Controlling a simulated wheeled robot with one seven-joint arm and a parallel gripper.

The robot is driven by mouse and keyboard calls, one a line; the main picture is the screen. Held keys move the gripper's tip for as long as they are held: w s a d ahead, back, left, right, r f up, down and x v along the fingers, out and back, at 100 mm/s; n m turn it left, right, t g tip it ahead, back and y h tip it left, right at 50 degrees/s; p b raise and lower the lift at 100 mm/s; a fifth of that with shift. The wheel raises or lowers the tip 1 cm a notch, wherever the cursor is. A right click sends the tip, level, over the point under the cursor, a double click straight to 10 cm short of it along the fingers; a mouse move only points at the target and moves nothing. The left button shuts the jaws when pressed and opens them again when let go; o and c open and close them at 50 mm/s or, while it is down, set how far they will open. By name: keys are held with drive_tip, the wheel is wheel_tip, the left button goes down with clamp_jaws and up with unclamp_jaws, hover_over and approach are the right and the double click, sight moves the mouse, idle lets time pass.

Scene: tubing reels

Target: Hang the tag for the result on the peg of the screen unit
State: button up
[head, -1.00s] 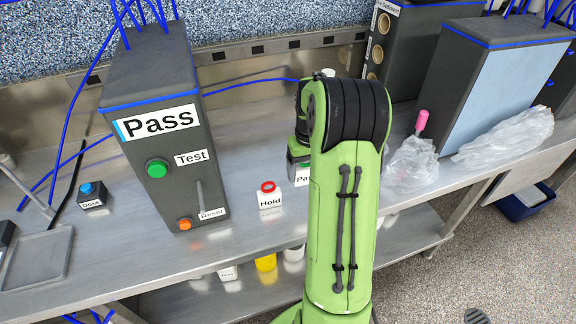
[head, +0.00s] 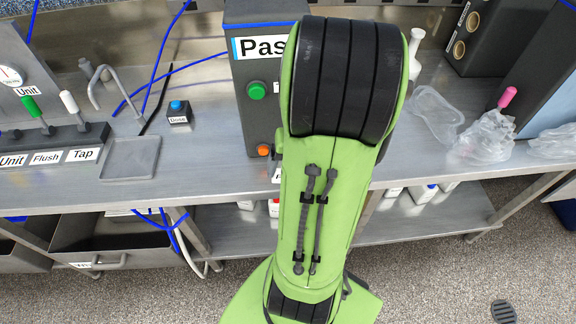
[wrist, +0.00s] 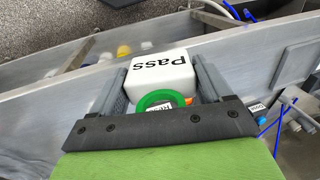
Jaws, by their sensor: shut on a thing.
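The screen unit (head: 257,70) is a dark grey box with blue edging, and its screen reads "Pass". My arm covers its right side, and its peg is hidden in the head view. A green button (head: 257,90) and an orange button (head: 264,150) show on its front. My gripper (wrist: 162,88) is shut on the white Pass tag (wrist: 160,70), which has a green ring (wrist: 158,100) on the gripper's side. The tag sits between the two grey fingers. The gripper and tag are hidden behind my arm in the head view.
A dose button block (head: 178,113) and a grey tray (head: 131,158) lie left of the unit. A tap unit (head: 50,145) stands at the far left. Crumpled clear bags (head: 485,135) lie at the right. Drawers (head: 115,240) and a lower shelf are under the bench.

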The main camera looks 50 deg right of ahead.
drive_tip(key=shift+w+d, duration=0.4)
drive_tip(key=shift+w, duration=0.1)
drive_tip(key=w+d+f, duration=0.1)
drive_tip(key=w+d, duration=0.4)
drive_tip(key=shift+d+f+p, duration=0.3)
drive_tip(key=shift+d, duration=0.05)
idle(0.6)
drive_tip(key=o, duration=1)
drive_tip(key=p+v, duration=0.3)
drive_tip(key=v, duration=1.3)
drive_tip(key=shift+f, duration=0.1)
